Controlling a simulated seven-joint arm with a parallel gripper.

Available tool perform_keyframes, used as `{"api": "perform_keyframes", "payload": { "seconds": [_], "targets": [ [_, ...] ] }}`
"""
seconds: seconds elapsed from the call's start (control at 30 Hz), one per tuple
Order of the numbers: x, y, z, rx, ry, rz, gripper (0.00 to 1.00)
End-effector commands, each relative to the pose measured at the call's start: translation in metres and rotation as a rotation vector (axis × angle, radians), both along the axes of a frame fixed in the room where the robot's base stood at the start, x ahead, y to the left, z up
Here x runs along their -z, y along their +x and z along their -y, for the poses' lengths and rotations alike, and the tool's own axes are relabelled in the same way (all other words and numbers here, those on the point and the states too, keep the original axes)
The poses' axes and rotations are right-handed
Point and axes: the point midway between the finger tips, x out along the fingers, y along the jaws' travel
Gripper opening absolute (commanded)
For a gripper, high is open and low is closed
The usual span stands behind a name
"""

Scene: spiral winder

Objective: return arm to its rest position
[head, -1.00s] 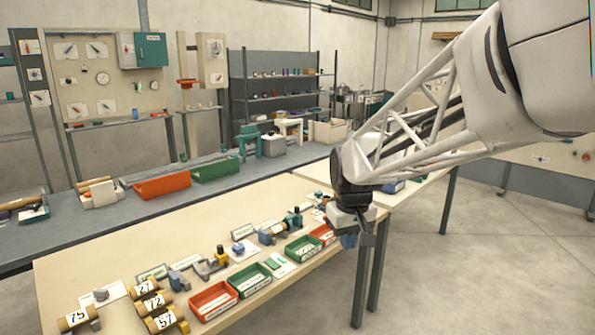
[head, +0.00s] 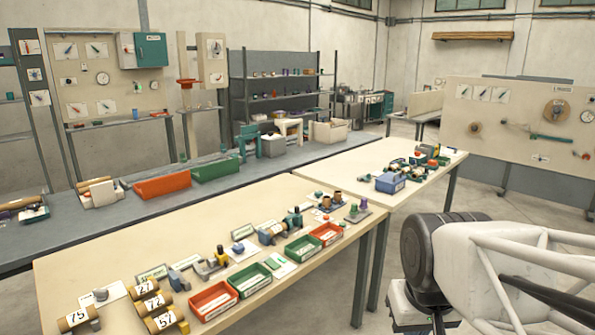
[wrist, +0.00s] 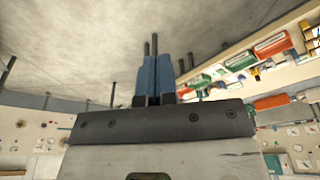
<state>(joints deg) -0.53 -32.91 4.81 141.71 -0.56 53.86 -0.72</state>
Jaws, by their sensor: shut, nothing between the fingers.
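My gripper (wrist: 158,75) shows in the wrist view with its two blue fingers close together and nothing between them. In the head view my arm is at the lower right, and the gripper's fingers are cut off or hidden at the bottom edge. The gripper is off to the right of the light-topped workbench (head: 120,250), apart from it and over the floor side.
The workbench holds a red bin (head: 213,299), a green bin (head: 250,279) and several numbered rolls (head: 152,302). A second table (head: 345,192) behind carries a blue bin (head: 390,182). An upright panel (head: 520,125) stands at the right. Open floor lies between.

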Motion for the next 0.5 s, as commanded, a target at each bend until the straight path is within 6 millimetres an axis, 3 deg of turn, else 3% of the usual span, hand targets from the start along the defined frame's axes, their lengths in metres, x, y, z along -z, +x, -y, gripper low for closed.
{"api": "perform_keyframes", "payload": {
  "seconds": [0.2, 0.5],
  "targets": [
    [0.009, -0.029, 0.005, 0.039, 0.005, 0.012, 0.00],
    [0.011, -0.035, 0.006, 0.047, 0.006, 0.013, 0.00]
  ]
}}
